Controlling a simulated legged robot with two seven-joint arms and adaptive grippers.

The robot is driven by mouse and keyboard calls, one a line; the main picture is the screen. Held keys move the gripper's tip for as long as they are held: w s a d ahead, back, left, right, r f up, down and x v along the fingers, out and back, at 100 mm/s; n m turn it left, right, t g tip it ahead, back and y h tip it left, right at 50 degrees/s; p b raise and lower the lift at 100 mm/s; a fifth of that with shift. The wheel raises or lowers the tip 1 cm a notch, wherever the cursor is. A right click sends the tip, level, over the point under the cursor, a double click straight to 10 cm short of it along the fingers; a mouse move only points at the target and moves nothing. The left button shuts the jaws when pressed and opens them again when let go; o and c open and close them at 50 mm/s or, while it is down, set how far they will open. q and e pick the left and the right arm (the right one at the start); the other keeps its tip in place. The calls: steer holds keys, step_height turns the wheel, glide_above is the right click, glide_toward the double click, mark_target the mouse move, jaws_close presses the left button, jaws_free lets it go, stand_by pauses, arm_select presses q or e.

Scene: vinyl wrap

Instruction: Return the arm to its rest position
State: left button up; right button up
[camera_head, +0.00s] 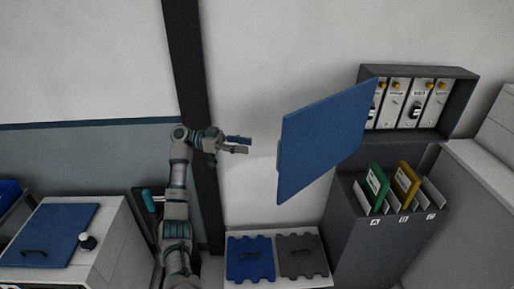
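My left arm (176,215) rises from the bottom, left of the middle, and bends to the right at its top. My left gripper (243,145) is at its end, held up in front of the pale wall and pointing right. Its two fingers show apart, with nothing seen between them. A gap separates the fingertips from the blue panel (325,140) to their right. My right arm and gripper are not in view.
The blue panel stands out like an open door from the grey wall cabinet (455,105). Below are a dark bin (370,240) with upright folders and a white stand with blue (250,258) and grey (302,256) notched plates. A blue-lidded white box (50,232) stands left.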

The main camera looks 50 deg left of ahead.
arm_select(q)
steer(key=shift+s+d+r, duration=0.15)
steer(key=shift+s+d, duration=0.05)
stand_by(0.4)
steer(key=shift+a, duration=0.1)
